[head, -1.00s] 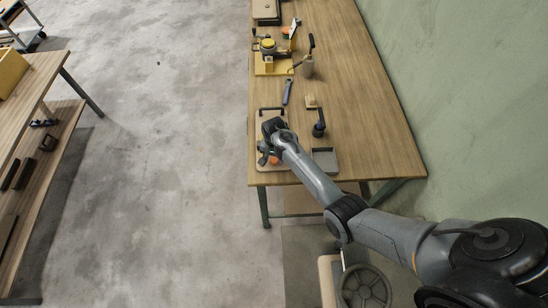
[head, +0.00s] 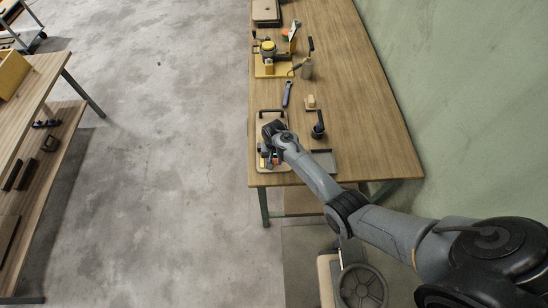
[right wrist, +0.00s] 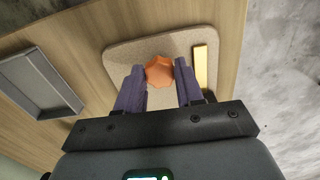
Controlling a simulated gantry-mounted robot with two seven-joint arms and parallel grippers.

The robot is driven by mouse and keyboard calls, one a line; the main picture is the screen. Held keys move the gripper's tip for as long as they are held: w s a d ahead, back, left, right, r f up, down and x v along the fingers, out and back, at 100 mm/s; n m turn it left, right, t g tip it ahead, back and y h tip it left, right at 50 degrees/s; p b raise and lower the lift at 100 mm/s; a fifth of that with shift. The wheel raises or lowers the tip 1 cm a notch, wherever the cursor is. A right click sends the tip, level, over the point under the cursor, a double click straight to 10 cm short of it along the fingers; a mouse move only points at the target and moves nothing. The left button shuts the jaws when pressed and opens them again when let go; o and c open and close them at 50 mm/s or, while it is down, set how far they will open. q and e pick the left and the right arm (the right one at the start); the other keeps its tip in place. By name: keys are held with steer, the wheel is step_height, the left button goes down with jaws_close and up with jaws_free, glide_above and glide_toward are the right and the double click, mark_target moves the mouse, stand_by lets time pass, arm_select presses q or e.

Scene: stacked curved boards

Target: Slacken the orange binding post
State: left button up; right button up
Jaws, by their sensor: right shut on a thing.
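The orange binding post (right wrist: 160,71) is a faceted orange knob on a beige round-cornered board (right wrist: 121,57). In the right wrist view my right gripper (right wrist: 160,78) has one finger on each side of the knob and is shut on it. In the head view the right gripper (head: 269,158) is over the board at the table's near left corner. My left gripper is not in view.
A yellow strip (right wrist: 201,68) lies on the board beside the knob. A grey tray (right wrist: 40,80) sits beside the board. A black-handled tool (head: 318,127), a small wooden block (head: 311,102) and a dark wrench-like tool (head: 287,94) lie farther up the wooden table (head: 365,110).

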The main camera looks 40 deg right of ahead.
steer(key=n+p, duration=0.2)
steer(key=n, duration=0.2)
steer(key=shift+d+n, duration=0.1)
steer(key=shift+n, duration=0.3)
steer(key=n, duration=0.2)
steer(key=shift+n+p, duration=0.3)
steer(key=shift+p, duration=0.05)
steer(key=n, duration=0.2)
steer(key=shift+n, duration=0.4)
steer(key=n, duration=0.5)
steer(key=shift+d, duration=0.1)
steer(key=n, duration=0.3)
steer(key=shift+f+n, duration=0.1)
steer(key=shift+n, duration=0.2)
steer(key=shift+n+b, duration=0.35)
steer(key=shift+n, duration=0.65)
